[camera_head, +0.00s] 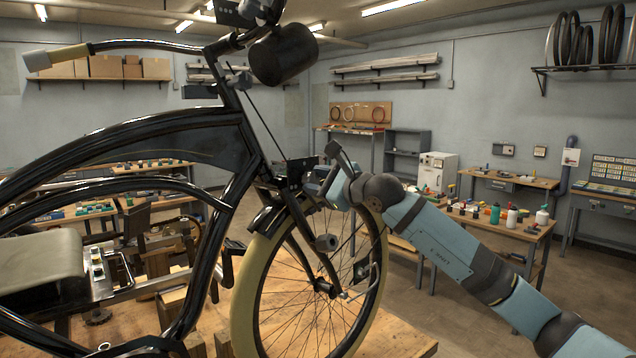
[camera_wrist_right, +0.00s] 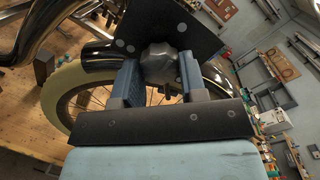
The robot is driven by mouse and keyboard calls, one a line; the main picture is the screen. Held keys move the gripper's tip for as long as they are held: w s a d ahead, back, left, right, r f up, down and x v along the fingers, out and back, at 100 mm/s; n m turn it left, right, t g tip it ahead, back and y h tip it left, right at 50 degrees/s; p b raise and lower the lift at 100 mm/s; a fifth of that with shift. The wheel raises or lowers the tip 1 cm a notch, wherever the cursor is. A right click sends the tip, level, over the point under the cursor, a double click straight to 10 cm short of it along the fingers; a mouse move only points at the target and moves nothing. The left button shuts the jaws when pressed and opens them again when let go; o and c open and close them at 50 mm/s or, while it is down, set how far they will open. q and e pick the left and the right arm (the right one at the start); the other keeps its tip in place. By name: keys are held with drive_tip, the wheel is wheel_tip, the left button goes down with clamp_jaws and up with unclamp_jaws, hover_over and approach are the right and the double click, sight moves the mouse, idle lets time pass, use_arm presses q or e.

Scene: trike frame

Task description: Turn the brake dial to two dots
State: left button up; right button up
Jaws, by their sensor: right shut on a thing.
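The brake dial (camera_wrist_right: 160,62) is a grey faceted knob in front of a black plate (camera_wrist_right: 150,25) in the wrist view. My right gripper (camera_wrist_right: 160,70) is shut on it, with one blue finger on each side. Which mark the dial points to cannot be told. In the head view my right gripper (camera_head: 326,187) is at the plate (camera_head: 296,170) above the front wheel; the dial is hidden there. My left gripper is not in view.
The black trike frame (camera_head: 190,125) fills the left. The cream-tyred front wheel (camera_head: 246,300) is just below my gripper, and a dark cylinder (camera_head: 283,54) is above it. A wooden workbench (camera_head: 405,345) lies underneath. A table with bottles (camera_head: 495,215) stands at right behind my arm.

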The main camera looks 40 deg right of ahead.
drive_tip(key=shift+f+m+b, duration=0.2)
drive_tip(key=shift+m+b, duration=0.1)
drive_tip(key=shift+b, duration=0.3)
drive_tip(key=m+b, duration=0.4)
drive_tip(key=b, duration=0.1)
drive_tip(key=m+b, duration=0.2)
drive_tip(key=shift+m+h, duration=0.3)
drive_tip(key=shift+m, duration=0.1)
drive_tip(key=shift+r+m+b, duration=0.1)
drive_tip(key=shift+m+b, duration=0.35)
drive_tip(key=shift+m, duration=0.55)
drive_tip(key=m, duration=0.3)
drive_tip(key=shift+h+b, duration=0.3)
drive_tip(key=shift+b, duration=0.1)
drive_tip(key=shift+r+m+t, duration=0.1)
drive_tip(key=shift+m+t, duration=0.2)
drive_tip(key=shift+m, duration=0.6)
drive_tip(key=m, duration=0.4)
drive_tip(key=shift+h, duration=0.3)
drive_tip(key=shift+m, duration=0.5)
